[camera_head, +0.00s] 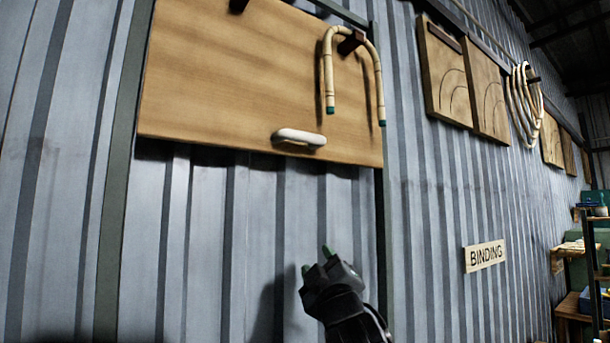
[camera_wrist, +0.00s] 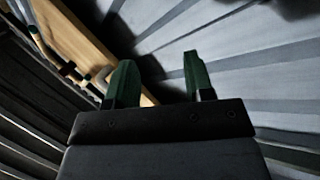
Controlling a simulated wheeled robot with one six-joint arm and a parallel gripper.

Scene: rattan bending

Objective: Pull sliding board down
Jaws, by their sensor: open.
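The sliding board (camera_head: 230,75) is a large light-brown wooden panel, high on the corrugated wall between two dark vertical rails. A white handle (camera_head: 300,137) sits near its bottom edge. A bent rattan piece (camera_head: 328,70) with green tips hangs from a dark peg on the board's right part. My gripper (camera_head: 317,258) is open and empty, below the board and apart from the handle. In the wrist view its two green fingers (camera_wrist: 160,77) stand apart with nothing between them.
The corrugated metal wall (camera_head: 225,250) below the board is bare. More wooden panels (camera_head: 443,75) and hanging rattan loops (camera_head: 525,105) are farther right. A shelf (camera_head: 590,270) with items stands at the right edge.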

